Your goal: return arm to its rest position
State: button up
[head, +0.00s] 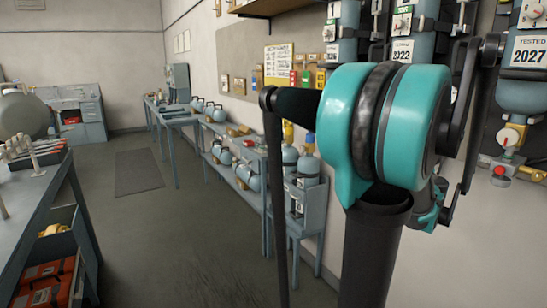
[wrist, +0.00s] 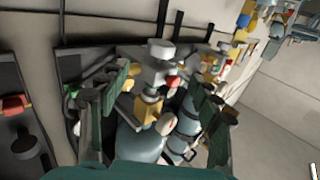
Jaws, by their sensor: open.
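My arm (head: 383,125), with teal joints and black links, stands raised at the right of the head view. My gripper (wrist: 160,98) shows in the wrist view with its dark green fingers spread wide to the left and right. I see nothing clamped between them. Beyond and between the fingers is a blue-grey cylinder (wrist: 138,142) with a brass valve (wrist: 149,108) and a red knob. I cannot tell how far it is from the fingers. In the head view I cannot make out the fingers behind my arm.
Cylinders with gauges, one with a "2027" label (head: 527,52), hang on the right wall close to my arm. A bench (head: 310,212) with cylinders runs along that wall. A workbench (head: 25,190) with drawers stands at the left. The floor (head: 195,225) between is clear.

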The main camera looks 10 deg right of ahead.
jog(key=s+a+f+n+g+y, duration=0.1)
jog(key=s+a+f+g, duration=0.3)
jog(key=a+f, duration=0.6)
jog(key=s+a+f+n+g+y, duration=0.2)
jog(key=s+a+f, duration=0.5)
jog(key=a+f, duration=0.4)
jog(key=s+a+f+n+g+y, duration=0.1)
jog(key=s+a+f+g+y, duration=0.2)
jog(key=a, duration=1.4)
jog(key=s+f+g, duration=0.3)
jog(key=f, duration=0.4)
jog(key=shift+s+a+f+y, duration=0.2)
jog(key=shift+a+f+y, duration=0.1)
jog(key=shift+y, duration=0.1)
